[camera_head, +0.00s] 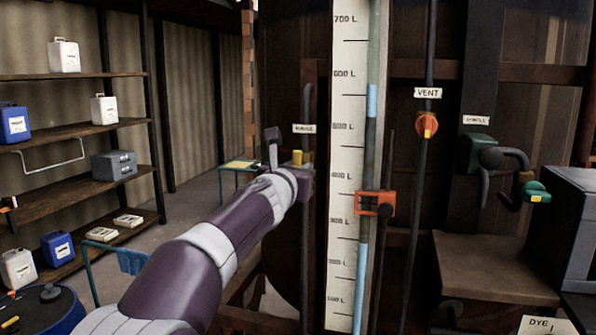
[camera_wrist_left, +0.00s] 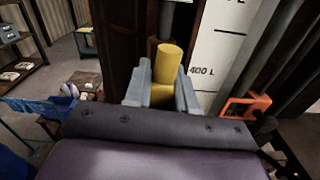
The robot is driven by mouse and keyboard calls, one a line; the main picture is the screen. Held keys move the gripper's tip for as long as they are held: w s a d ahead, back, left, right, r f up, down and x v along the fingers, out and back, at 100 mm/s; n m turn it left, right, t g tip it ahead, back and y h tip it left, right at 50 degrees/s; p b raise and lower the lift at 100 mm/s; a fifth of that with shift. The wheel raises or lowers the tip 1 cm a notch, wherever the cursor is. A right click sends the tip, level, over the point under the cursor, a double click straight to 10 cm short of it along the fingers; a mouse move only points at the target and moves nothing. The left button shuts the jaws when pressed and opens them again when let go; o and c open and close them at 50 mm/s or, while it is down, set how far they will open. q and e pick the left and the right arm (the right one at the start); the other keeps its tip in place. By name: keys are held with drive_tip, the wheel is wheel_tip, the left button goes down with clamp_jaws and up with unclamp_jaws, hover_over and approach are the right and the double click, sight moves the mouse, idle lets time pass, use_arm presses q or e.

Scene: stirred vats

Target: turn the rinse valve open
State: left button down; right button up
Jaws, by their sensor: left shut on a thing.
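The rinse valve's yellow handle (camera_head: 297,157) shows in the head view just below a small white label (camera_head: 304,128) on the dark vat, beside a thin dark pipe. The label is too blurred to read surely. My left gripper (camera_head: 296,170) is at this handle, its fingers partly hidden by my own wrist. In the left wrist view, the yellow handle (camera_wrist_left: 167,62) stands up between the two grey fingers of my left gripper (camera_wrist_left: 162,90), which is shut on it. The valve body behind the handle is mostly hidden. My right gripper is not in view.
A white litre scale (camera_head: 346,150) with an orange clamp (camera_head: 375,203) stands right of the handle. Further right are an orange vent valve (camera_head: 427,124) and a green-handled valve (camera_head: 537,192). Shelves (camera_head: 75,142) with jugs stand at the left. Open floor lies between.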

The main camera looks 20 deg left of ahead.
use_arm(q)
drive_tip(key=n, duration=0.3)
drive_tip(key=shift+r+n, duration=0.25)
drive_tip(key=shift+n, duration=0.15)
drive_tip(key=c, duration=1.8)
unclamp_jaws()
drive_tip(key=shift+f+n, duration=0.1)
drive_tip(key=shift+n, duration=0.8)
drive_tip(key=o, duration=0.5)
drive_tip(key=n, duration=0.4)
drive_tip(key=shift+f+n, duration=0.1)
drive_tip(key=shift+n, duration=0.3)
drive_tip(key=shift+c, duration=0.2)
drive_tip(key=o, duration=0.3)
drive_tip(key=shift+n, duration=1)
drive_tip(key=shift+o, duration=0.2)
drive_tip(key=shift+o, duration=0.2)
drive_tip(key=shift+f, duration=0.1)
drive_tip(key=o, duration=0.8)
drive_tip(key=shift+o, duration=0.2)
drive_tip(key=shift+s, duration=0.15)
